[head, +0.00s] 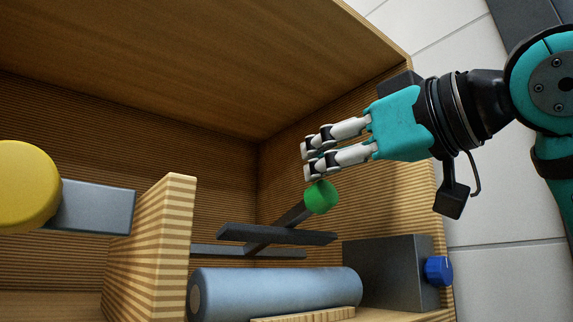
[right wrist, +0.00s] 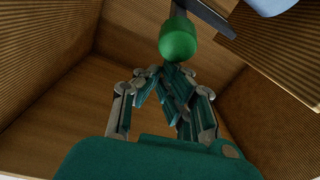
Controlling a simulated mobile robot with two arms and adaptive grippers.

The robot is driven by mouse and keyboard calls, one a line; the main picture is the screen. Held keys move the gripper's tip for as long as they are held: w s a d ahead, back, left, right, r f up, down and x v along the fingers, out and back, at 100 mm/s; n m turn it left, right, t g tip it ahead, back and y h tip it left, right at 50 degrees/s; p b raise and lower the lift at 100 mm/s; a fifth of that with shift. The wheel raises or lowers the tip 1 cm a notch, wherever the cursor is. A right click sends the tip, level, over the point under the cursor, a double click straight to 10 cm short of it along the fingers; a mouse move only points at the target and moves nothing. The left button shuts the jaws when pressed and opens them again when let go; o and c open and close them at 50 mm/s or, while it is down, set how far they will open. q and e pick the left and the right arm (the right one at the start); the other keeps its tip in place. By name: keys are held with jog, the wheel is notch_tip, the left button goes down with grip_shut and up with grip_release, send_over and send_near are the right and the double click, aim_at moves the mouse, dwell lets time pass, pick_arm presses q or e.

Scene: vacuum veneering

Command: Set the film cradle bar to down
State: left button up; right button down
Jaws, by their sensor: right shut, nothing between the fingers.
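The film cradle bar appears to be the dark flat bar (head: 276,234) above the light blue film roll (head: 275,290) in the wooden box. A dark lever arm (head: 290,217) slopes up from it to a green ball knob (head: 321,197). My right gripper (head: 306,161) is shut and empty, its fingertips just above the green knob. In the right wrist view the knob (right wrist: 178,40) shows just beyond the fingertips. I cannot tell whether they touch it. My left gripper is not in view.
A wooden divider (head: 165,245) stands left of the roll. A yellow round knob (head: 25,185) on a grey block (head: 95,207) is further left. A dark grey box (head: 385,272) with a blue knob (head: 438,270) is at right. The wooden top (head: 220,50) overhangs the space.

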aim_at(328, 195)
jog(key=shift+t+y, duration=0.7)
jog(key=shift+t, duration=0.1)
jog(key=f+b, duration=0.3)
jog(key=s+d+f+b, duration=0.1)
jog(key=b, duration=0.1)
jog(key=shift+f, duration=0.15)
pick_arm(q)
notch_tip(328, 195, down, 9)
jog(key=b, duration=0.1)
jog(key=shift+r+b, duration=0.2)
jog(key=shift+b, duration=0.2)
pick_arm(e)
jog(key=shift+s+d+f+t, duration=0.1)
jog(key=shift+s+f+t, duration=0.1)
jog(key=shift+f+t, duration=0.1)
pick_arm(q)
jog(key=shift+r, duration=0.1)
pick_arm(e)
jog(key=shift+r, duration=0.15)
